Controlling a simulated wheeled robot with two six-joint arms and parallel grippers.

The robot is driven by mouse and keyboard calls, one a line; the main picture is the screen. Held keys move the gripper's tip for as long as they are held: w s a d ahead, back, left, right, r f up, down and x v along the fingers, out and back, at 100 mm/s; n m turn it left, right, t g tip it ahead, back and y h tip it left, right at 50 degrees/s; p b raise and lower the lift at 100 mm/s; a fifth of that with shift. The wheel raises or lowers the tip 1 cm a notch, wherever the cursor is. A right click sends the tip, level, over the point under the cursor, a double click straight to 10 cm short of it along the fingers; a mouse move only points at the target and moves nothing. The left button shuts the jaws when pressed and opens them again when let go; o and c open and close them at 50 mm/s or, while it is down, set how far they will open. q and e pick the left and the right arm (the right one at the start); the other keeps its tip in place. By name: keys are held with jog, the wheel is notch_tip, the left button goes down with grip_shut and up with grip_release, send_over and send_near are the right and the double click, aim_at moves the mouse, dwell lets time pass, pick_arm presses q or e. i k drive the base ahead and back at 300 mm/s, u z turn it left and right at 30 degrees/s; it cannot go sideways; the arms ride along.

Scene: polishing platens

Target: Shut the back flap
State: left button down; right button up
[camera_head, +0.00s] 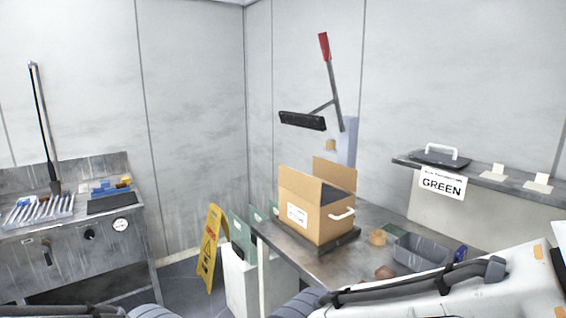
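An open brown cardboard box (318,226) with a white label and a white handle stands on a dark base plate on the metal table. One flap (298,188) stands up along its labelled side. Another flap (335,172) stands up at the far side, which appears to be the back flap; its lower part is partly hidden. The dark inside of the box shows between them. Parts of my arms cross the bottom of the view, low and in front of the table. Neither gripper shows, and nothing of mine touches the box.
On the metal table (305,262), a grey bin (420,252) and small brown lumps (377,237) lie right of the box. A red-handled lever press (330,85) rises behind it. A shelf with a GREEN sign (441,184) is at right. A yellow floor sign (211,247) stands left.

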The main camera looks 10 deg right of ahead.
aim_at(342, 176)
jog(key=u, duration=0.7)
jog(key=i, duration=2.25)
jog(key=z, duration=3.25)
